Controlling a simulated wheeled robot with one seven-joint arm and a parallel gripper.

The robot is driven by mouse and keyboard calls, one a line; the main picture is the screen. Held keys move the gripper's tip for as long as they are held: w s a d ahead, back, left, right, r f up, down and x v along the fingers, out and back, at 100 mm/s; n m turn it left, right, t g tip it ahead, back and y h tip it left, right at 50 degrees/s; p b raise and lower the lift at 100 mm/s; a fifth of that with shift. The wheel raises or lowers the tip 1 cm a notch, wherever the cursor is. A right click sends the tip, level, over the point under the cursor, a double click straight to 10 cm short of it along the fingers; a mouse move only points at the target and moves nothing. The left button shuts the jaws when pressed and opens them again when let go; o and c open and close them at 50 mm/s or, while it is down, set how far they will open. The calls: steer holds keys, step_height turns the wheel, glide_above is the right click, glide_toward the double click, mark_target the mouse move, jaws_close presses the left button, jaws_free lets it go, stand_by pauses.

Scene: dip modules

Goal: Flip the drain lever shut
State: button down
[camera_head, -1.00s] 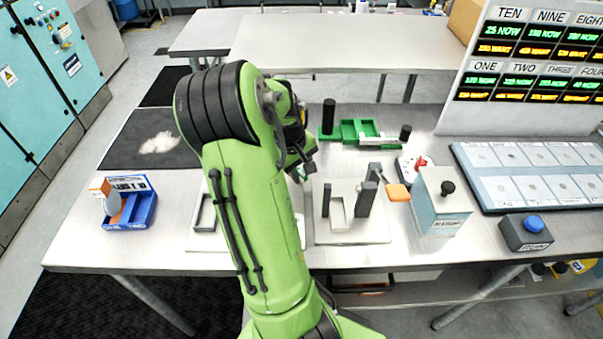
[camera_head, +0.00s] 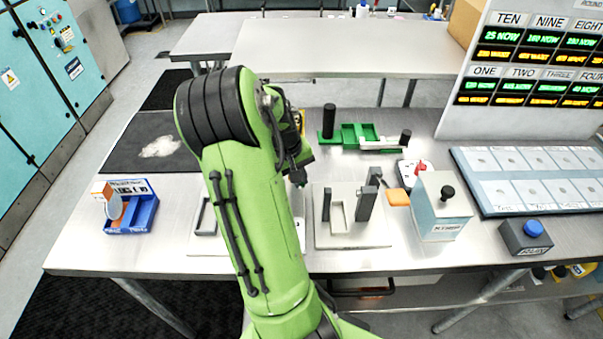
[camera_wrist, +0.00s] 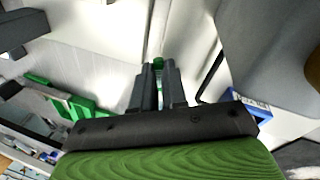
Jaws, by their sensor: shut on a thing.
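My gripper (camera_wrist: 158,80) points away from the camera in the wrist view, its two dark fingers close together. A small green piece (camera_wrist: 158,62) shows at and between the fingertips, and the gripper is shut on it. I cannot tell whether this piece is the drain lever's handle; no lever is clearly readable in either view. In the head view my green arm hides the bench around the fingertips. The dark wrist (camera_head: 297,165) shows just right of the arm, left of the pale fixture with grey posts (camera_head: 322,236).
A blue tray (camera_head: 143,218) stands at the left. A green fixture (camera_head: 352,132) stands behind. A teal box with a black knob (camera_head: 437,228), a blue-button box (camera_head: 527,240) and a sample panel (camera_head: 480,188) stand right. Bare bench lies in front of the blue tray.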

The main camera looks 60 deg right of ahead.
steer(key=shift+w+m, duration=0.1)
steer(key=shift+m, duration=0.2)
steer(key=c, duration=1.2)
jaws_free()
steer(key=shift+a, duration=0.1)
steer(key=shift+o, duration=0.2)
steer(key=p+v, duration=0.3)
steer(key=v, duration=1.2)
steer(key=shift+w+r+p, duration=0.2)
steer(key=shift+r+p, duration=0.15)
steer(key=shift+p, duration=0.05)
